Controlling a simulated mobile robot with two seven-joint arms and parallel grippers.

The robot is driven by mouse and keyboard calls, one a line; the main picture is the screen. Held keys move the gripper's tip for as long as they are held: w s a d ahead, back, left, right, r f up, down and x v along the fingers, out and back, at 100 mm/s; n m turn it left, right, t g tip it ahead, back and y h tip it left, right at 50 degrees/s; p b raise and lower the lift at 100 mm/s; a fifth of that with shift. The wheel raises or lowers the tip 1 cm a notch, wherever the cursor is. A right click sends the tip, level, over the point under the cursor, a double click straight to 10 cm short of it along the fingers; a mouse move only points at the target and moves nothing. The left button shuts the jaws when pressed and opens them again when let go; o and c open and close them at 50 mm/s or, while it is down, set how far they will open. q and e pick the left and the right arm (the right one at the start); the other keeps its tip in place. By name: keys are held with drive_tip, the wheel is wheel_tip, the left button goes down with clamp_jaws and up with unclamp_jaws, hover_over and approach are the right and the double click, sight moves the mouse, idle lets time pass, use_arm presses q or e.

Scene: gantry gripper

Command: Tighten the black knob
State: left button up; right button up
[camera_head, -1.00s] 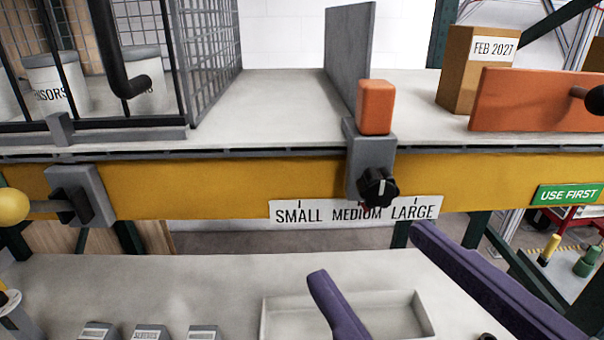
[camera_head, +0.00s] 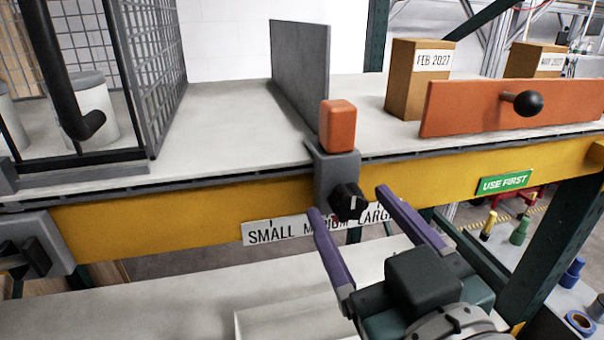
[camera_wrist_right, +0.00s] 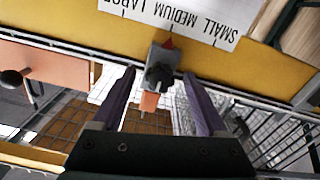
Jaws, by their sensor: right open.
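An orange block (camera_head: 337,126) tops the clamp. My right gripper (camera_head: 347,203) is open, its two purple fingers spread to the left and right of the knob in the head view. In the right wrist view the knob (camera_wrist_right: 158,76) shows between and beyond the open fingers (camera_wrist_right: 155,78); no contact is visible. My left gripper is not in view.
A SMALL MEDIUM LARGE label (camera_head: 290,228) hangs under the rail, partly hidden by my fingers. A grey upright plate (camera_head: 301,70) stands behind the clamp. An orange panel (camera_head: 470,108) with a black ball handle and boxes (camera_head: 406,95) stand right. A wire cage (camera_head: 150,60) stands left.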

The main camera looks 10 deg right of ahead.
drive_tip(key=shift+w, duration=0.25)
drive_tip(key=shift+c, duration=0.2)
clamp_jaws()
idle(0.3)
